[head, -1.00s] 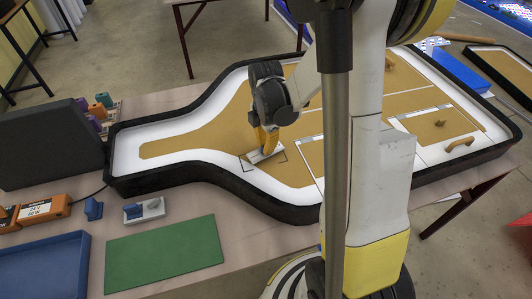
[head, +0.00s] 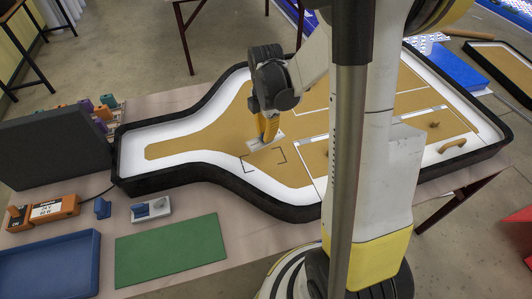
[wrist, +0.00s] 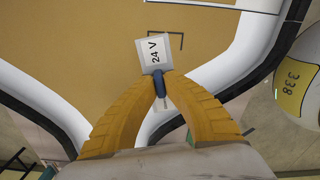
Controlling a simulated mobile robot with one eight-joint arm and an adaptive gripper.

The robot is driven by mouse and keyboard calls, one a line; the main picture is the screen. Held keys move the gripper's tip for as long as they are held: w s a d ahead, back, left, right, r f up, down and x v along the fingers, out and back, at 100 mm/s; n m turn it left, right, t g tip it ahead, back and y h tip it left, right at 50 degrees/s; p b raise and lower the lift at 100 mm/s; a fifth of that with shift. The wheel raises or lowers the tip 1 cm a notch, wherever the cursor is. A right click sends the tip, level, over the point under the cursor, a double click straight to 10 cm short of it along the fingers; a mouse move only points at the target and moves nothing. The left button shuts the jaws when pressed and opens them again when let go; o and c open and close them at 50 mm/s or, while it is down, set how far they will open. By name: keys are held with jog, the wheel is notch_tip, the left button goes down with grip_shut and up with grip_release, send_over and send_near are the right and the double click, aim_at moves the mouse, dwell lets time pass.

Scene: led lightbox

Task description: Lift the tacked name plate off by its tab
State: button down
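The name plate (wrist: 153,50) is a small white plate marked "24 V" with a blue tab (wrist: 159,84) standing on it. In the wrist view, my gripper (wrist: 159,78) has its yellow fingertips closed on the tab. Part of the plate shows between the fingers. In the head view, the plate (head: 265,142) is at my gripper (head: 267,130), behind the black corner marks (head: 266,162) on the tan panel. The plate appears raised off the panel, but its exact height is unclear. The tab is hidden by the fingers in the head view.
The lightbox (head: 200,144) has a raised black rim and white inner border. In front lie a green mat (head: 170,250), a blue tray (head: 48,268), a grey block with a blue part (head: 151,209) and orange boxes (head: 50,209). My column hides part of the panel.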

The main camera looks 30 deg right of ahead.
jog(key=shift+r+p, duration=2.15)
jog(key=shift+r, duration=0.85)
jog(key=shift+a+f, duration=0.1)
jog(key=shift+f, duration=0.05)
